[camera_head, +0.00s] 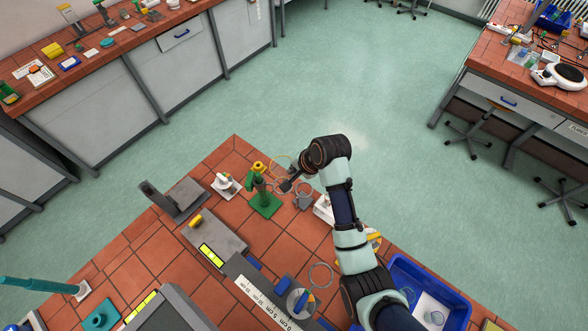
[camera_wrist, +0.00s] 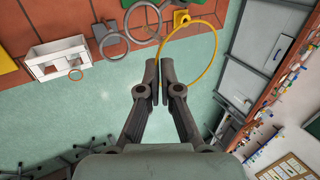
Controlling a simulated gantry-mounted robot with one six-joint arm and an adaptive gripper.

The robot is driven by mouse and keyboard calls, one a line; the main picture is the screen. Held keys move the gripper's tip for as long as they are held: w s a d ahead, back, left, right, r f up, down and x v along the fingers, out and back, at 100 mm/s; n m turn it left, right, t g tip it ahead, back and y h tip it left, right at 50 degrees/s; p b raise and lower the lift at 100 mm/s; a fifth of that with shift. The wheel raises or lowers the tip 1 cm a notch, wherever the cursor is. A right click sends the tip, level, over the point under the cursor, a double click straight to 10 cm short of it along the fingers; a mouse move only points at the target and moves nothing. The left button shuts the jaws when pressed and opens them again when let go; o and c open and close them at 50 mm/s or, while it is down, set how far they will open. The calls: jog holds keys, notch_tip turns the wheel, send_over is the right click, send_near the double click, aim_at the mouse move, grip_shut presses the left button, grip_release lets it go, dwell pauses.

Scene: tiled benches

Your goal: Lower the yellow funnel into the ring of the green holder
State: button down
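The green holder (camera_head: 263,207) stands near the bench's far corner in the head view, with an upright green post on its base. A yellow piece (camera_head: 258,166) shows at the top of the post. A thin yellow ring (camera_wrist: 219,71) joins a yellow block (camera_wrist: 181,18) in the wrist view. I cannot make out a clear funnel cone; a yellow rounded part (camera_head: 374,240) is half hidden behind my arm. My gripper (camera_wrist: 160,64) has its fingers nearly together with nothing visible between them. The yellow ring passes close beside or behind the fingertips; contact cannot be told.
Grey rings (camera_wrist: 112,54) stand near my gripper, beside a white box (camera_wrist: 58,60). A grey stand (camera_head: 180,200) and a plate with a yellow cylinder (camera_head: 196,220) lie left of the green holder. A blue tray (camera_head: 458,300) is at the right. Floor lies beyond the bench edge.

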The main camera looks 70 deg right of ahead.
jog(key=shift+f, duration=0.1)
notch_tip(320, 180, down, 8)
jog(key=b, duration=0.3)
jog(key=shift+r, duration=0.2)
dwell(0.6)
jog(key=shift+f+b, duration=1.15)
jog(key=shift+f, duration=0.85)
dwell(0.3)
jog(key=c, duration=1.2)
grip_release()
jog(key=shift+c, duration=0.2)
jog(key=v, duration=1.2)
